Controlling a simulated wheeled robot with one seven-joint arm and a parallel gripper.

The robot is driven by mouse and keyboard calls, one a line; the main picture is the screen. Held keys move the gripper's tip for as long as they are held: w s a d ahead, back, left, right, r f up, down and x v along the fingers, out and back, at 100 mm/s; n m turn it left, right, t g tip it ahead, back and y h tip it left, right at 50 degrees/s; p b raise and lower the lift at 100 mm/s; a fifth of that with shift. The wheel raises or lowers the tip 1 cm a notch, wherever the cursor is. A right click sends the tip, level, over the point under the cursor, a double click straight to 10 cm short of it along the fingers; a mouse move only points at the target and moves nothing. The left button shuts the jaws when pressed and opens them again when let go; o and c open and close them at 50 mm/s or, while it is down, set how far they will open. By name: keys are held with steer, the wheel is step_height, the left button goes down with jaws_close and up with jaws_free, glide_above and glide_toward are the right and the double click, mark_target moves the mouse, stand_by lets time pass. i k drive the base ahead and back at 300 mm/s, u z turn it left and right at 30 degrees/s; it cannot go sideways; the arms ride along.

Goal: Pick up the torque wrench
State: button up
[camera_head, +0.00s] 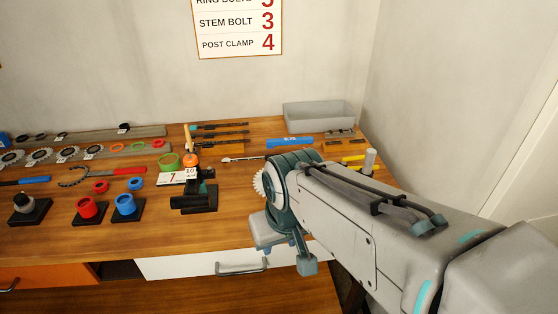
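A thin silver tool with a small rounded head (240,159), which looks like the torque wrench, lies flat on the wooden workbench (225,223). Its right end runs behind my arm, so its full length is hidden. My gripper (286,247) hangs at the end of my arm, in front of the tool and to its right, near the bench's front edge. It is seen from behind and the side. The gap between its fingers is not clear, and I see nothing held in it.
A black stand with a white "7" card (178,177) is left of my arm. Bare wood lies front centre.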

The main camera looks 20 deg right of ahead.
mark_target(226, 162)
steer(key=k, duration=0.5)
steer(key=z, duration=1)
steer(key=i, duration=0.95)
steer(key=u, duration=1.3)
